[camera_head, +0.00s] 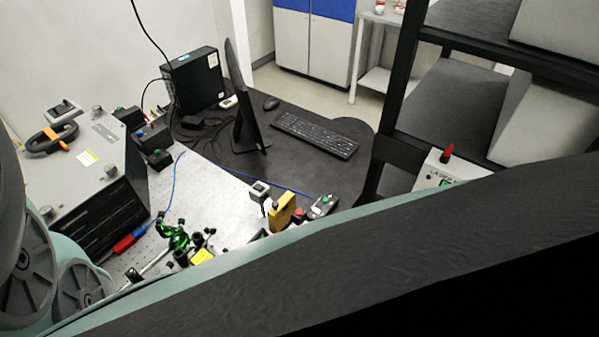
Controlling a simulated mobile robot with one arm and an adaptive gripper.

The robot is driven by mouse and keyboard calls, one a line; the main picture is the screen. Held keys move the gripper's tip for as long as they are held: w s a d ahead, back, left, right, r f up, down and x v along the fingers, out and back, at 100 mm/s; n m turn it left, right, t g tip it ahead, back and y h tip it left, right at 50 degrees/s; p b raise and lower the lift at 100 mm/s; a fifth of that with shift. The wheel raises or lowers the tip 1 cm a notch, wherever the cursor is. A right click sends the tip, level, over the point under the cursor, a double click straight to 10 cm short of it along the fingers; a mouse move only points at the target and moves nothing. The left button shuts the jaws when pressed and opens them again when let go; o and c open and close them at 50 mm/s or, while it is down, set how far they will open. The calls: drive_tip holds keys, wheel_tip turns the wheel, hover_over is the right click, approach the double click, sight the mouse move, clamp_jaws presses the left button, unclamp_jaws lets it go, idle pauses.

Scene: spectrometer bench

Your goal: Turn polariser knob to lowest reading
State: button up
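The optical bench (218,195) is a pale perforated board at the lower left. A cluster of optics mounts lit bright green (173,236) stands on it. Black knobs or posts (196,240) and a yellow label (202,257) are just to its right. I cannot tell which part is the polariser knob. A small pale box with a dark face (260,190) stands near the bench's right side; no reading is legible. My gripper is not in view. Large close parts, which look like my own arm, cover the left edge and the lower right and hide the front of the bench.
A large grey instrument (80,150) with an orange-handled tool on top stands left. A monitor (244,100), seen edge-on, a keyboard (315,134) and a PC tower (196,78) are on the dark desk behind. A black rack with a laser box (440,172) stands right.

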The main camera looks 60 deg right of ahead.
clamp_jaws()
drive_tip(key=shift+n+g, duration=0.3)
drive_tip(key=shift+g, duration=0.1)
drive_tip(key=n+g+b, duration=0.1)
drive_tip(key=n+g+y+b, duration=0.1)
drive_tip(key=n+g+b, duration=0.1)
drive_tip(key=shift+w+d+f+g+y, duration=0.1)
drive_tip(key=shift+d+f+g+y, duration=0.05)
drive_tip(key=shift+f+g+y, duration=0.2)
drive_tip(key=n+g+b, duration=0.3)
drive_tip(key=b, duration=0.1)
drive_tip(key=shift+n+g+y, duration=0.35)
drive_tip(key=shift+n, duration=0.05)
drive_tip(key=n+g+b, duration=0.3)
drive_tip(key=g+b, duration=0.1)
drive_tip(key=b, duration=0.6)
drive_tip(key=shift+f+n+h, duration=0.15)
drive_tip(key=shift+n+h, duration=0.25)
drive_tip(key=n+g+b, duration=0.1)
drive_tip(key=b, duration=0.1)
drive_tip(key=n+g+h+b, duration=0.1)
drive_tip(key=b, duration=0.2)
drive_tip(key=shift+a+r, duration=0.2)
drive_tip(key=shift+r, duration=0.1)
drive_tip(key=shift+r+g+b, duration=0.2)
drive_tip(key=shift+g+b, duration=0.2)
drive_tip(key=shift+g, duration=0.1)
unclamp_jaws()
